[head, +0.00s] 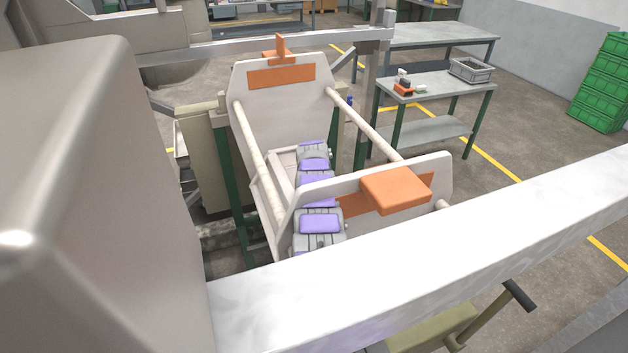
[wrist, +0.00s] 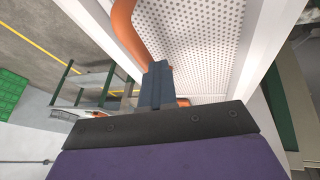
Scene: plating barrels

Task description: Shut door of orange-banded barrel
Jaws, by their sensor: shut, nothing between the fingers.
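The orange-banded barrel stands in the middle of the head view, with pale end plates (head: 280,100) joined by pale rods. An orange band (head: 281,75) crosses the far plate, and an orange block (head: 396,192) sits at the near plate. In the wrist view a white perforated panel (wrist: 205,50) lies ahead, with a curved orange bar (wrist: 127,28) along its left side. I cannot tell for sure that this panel is the door. My gripper (wrist: 156,82) is shut and empty, in front of the panel and close to the orange bar. Whether it touches either is unclear.
A broad pale beam (head: 430,260) crosses in front of the barrel. A grey workbench (head: 435,92) with a grey bin (head: 470,70) stands behind right. Green crates (head: 602,85) are stacked at far right. Open floor (head: 520,125) lies between them.

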